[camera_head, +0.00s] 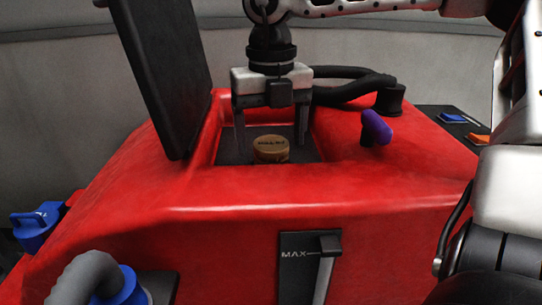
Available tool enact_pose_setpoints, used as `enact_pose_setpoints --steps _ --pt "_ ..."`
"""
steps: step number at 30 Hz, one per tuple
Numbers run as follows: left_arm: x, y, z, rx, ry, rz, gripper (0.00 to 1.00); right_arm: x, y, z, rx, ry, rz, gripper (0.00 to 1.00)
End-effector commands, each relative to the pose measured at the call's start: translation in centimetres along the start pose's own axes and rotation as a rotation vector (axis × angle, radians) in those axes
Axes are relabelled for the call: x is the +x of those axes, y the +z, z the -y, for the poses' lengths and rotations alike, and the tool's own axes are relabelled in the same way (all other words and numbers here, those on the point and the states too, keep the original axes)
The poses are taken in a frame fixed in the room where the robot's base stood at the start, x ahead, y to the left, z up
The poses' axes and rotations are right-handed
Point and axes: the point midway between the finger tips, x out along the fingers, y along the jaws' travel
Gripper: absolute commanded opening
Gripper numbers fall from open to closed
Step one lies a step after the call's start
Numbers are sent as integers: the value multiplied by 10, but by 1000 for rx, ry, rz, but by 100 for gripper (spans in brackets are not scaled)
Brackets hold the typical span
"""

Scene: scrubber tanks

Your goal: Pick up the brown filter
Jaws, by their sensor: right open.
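The brown filter (271,149) is a short round piece with dark lettering. It sits in the recess in the top of the red scrubber tank (270,190). My right gripper (271,142) points down over the recess with its two fingers spread, one to each side of the filter. The fingers look open and the filter appears untouched; how deep they reach beside it is hard to tell. My left gripper is not in view.
A black lid (165,70) stands open left of the recess. A purple knob (376,127) and black hoses (345,88) are right of it. A MAX lever (328,246) is on the front. A blue cap (38,225) and grey hose (88,278) are at lower left.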

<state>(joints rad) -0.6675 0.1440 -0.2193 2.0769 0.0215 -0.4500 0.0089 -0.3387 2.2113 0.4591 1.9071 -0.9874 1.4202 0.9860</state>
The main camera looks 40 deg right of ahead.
Motion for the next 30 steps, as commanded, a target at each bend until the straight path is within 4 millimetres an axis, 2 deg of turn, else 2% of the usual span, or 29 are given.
enact_pose_setpoints --steps 3,6,13,19,26,30 --pt "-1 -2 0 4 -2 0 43 16 0 0 0 0 -3 78" --pt "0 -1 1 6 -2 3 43 23 0 0 1 1 0 78" --pt "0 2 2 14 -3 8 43 24 0 0 2 1 2 78" --pt "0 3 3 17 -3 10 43 24 0 0 2 1 2 23" --pt "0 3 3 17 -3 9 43 23 0 0 2 1 2 23" --pt "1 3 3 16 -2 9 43 14 1 0 2 1 7 23"
